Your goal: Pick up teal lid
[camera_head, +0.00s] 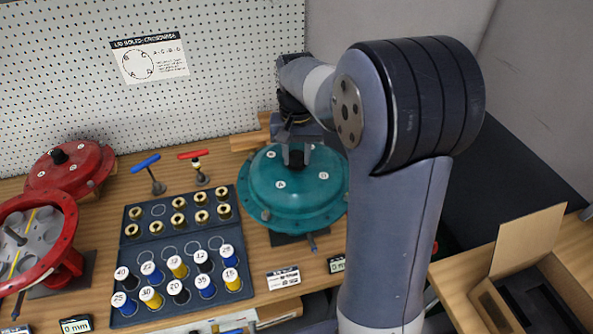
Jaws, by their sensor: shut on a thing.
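The teal lid (279,196) is a round domed cover with small white letter marks, in the middle of the bench. My gripper (297,160) is above its centre, pointing down, and is shut on the lid's top, likely a knob that the fingers hide. My arm covers the lid's right edge. The lid appears level, with a dark base (287,238) just under its front. I cannot tell whether the lid rests on what is below it or is lifted.
A dark tray (145,291) with brass fittings and numbered coloured plugs lies left of the lid. A red lid (68,168) and an open red housing (36,238) stand at far left. Blue (147,163) and red (194,155) T-handle tools stand behind. An open box (530,270) sits right.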

